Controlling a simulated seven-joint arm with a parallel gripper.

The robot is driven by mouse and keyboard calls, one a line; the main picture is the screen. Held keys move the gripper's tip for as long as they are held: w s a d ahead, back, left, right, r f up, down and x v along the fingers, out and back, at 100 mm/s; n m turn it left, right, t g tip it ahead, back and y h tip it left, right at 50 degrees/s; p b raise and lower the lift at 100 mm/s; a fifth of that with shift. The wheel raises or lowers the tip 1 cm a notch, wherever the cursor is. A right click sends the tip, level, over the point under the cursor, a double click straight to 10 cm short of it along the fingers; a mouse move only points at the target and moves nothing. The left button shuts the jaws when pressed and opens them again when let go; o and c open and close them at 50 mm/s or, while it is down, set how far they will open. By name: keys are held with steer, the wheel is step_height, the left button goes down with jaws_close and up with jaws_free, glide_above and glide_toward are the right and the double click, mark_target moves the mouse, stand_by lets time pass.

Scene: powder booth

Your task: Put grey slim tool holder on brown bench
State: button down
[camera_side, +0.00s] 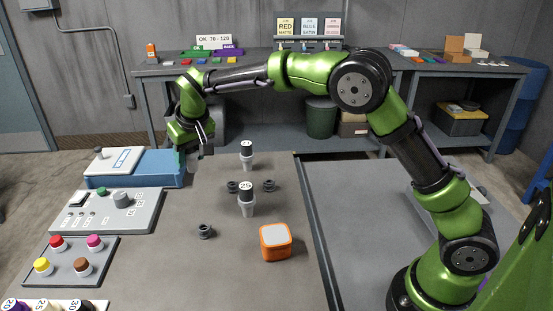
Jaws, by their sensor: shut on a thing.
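My gripper (195,152) is at the left, beside the right end of a blue box with a light top, above the brown-grey bench (285,280). It is shut on a small grey thing, mostly hidden by the fingers; I cannot tell its shape or whether it is the slim tool holder. Three short dark grey holders are on the bench: left (232,187), right (268,186) and nearer the front (205,232).
The blue box (150,170), a control panel (115,212) and a plate of coloured knobs (70,262) line the left. An orange block (275,242) stands near the bench's right rail (320,240). The bench's front middle is clear.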

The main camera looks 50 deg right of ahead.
steer(key=s+d+f+m+g+h, duration=0.2)
steer(key=s+d+m, duration=0.5)
steer(key=d, duration=0.4)
steer(key=s+d+f+m+g+h, duration=0.1)
steer(key=s+d+m+g+h, duration=0.1)
steer(key=s+d+m, duration=0.75)
steer(key=s+d+f+m+g+y, duration=0.2)
steer(key=s+d+m+g+y, duration=0.1)
steer(key=s+m, duration=0.6)
steer(key=s+d+f+m+g+y, duration=0.2)
steer(key=s+d+f+m, duration=0.1)
steer(key=s+m, duration=0.55)
steer(key=f, duration=0.2)
steer(key=f+m, duration=0.1)
steer(key=f, duration=0.2)
steer(key=w+f+m, duration=0.1)
steer(key=f, duration=0.1)
steer(key=shift+w+f, duration=0.1)
steer(key=shift+f, duration=0.05)
steer(key=c, duration=0.5)
jaws_free()
steer(key=shift+f, duration=0.15)
